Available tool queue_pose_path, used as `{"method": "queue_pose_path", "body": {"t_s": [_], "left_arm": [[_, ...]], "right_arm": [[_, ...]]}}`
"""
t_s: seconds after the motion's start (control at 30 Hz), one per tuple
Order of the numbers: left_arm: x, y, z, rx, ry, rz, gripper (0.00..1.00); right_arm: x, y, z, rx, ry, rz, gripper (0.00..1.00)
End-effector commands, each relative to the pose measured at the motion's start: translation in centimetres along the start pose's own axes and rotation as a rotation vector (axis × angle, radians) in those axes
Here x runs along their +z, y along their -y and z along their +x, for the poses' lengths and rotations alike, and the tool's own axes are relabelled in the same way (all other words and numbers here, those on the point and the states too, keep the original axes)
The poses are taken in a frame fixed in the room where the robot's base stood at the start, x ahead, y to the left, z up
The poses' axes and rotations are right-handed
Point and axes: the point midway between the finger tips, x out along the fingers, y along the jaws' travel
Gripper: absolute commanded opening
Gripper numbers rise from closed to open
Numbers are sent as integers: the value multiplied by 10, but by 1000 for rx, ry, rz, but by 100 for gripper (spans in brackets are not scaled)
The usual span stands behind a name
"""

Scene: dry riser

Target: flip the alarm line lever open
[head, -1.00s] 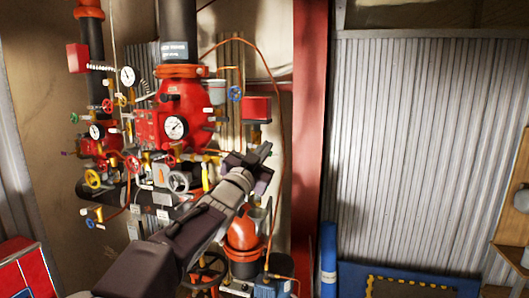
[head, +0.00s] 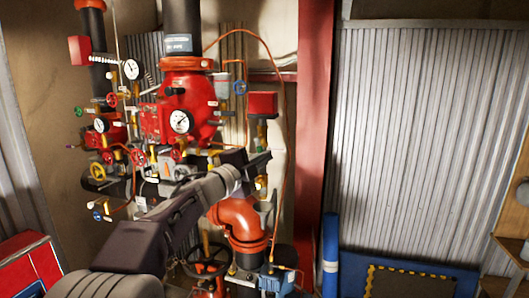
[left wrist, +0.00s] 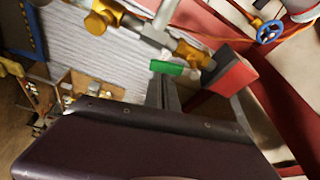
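A small green lever handle (left wrist: 167,68) sits on brass pipework in the left wrist view, beside a red box. In the head view this red box (head: 262,104) is right of the big red valve body (head: 186,105), with a bit of green under it. I cannot tell for certain which handle is the alarm line lever. My left gripper (head: 250,163) is below the red box in the head view. Its fingers (left wrist: 163,92) look close together and empty in the left wrist view, just below the green handle and apart from it. My right gripper is not in view.
Gauges, coloured handwheels and thin pipes crowd the left of the riser. An orange pipe elbow (head: 238,216) stands below my gripper. A red column (head: 312,120) rises to the right. A blue handwheel (left wrist: 270,32) shows in the left wrist view.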

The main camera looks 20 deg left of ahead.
Motion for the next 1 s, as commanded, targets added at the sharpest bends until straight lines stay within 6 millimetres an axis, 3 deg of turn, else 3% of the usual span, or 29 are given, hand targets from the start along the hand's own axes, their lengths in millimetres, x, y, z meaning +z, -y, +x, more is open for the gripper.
{"method": "queue_pose_path", "body": {"t_s": [0.27, 1.0], "left_arm": [[3, -2, -1, 57, 2, 167, 0], [5, -5, -2, 55, 2, 158, 0]], "right_arm": [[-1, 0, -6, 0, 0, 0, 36], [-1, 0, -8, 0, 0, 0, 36]]}}
